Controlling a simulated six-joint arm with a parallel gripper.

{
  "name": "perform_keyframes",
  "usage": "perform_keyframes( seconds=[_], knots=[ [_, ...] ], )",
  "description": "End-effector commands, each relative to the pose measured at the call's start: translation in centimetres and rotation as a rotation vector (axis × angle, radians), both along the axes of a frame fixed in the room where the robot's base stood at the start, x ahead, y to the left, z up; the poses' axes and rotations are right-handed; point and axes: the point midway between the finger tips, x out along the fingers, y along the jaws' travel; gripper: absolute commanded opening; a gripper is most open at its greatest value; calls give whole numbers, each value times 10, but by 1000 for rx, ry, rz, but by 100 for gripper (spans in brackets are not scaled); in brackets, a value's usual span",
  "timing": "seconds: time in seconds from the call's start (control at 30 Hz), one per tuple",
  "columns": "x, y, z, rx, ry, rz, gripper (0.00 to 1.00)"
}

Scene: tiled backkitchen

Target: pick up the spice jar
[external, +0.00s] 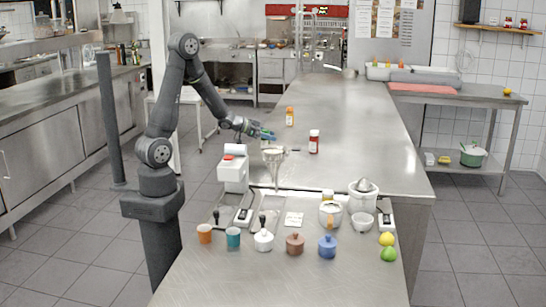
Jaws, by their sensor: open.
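My gripper (270,134) is open, above the counter to the left of the red-capped jar. It is apart from both and holds nothing that I can see. The view is too small to show the fingers clearly.
The counter behind the jars is clear.

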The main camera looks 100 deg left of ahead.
Motion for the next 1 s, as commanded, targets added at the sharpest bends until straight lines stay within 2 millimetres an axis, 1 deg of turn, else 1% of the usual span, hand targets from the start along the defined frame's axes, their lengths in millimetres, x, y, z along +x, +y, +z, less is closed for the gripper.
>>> perform_keyframes(
  seconds=[0.07, 0.1, 0.17, 0.3, 0.33, 0.6, 0.77, 0.87, 0.97, 1.0],
  knots=[
    [0, 0, 0, 0, 0, 0, 60],
    [0, 0, 0, 0, 0, 0, 52],
    [0, 0, 0, 0, 0, 0, 40],
    [0, 0, 0, 0, 0, 0, 13],
    [0, 0, 0, 0, 0, 0, 10],
    [0, 0, 2, 1, -1, 0, 10],
    [0, 0, 9, 2, -3, 0, 10],
    [0, 0, 18, 3, -3, -2, 10],
    [0, 0, 33, 5, -4, -2, 10],
    [0, 0, 41, 6, -4, -3, 10]
  ],
)
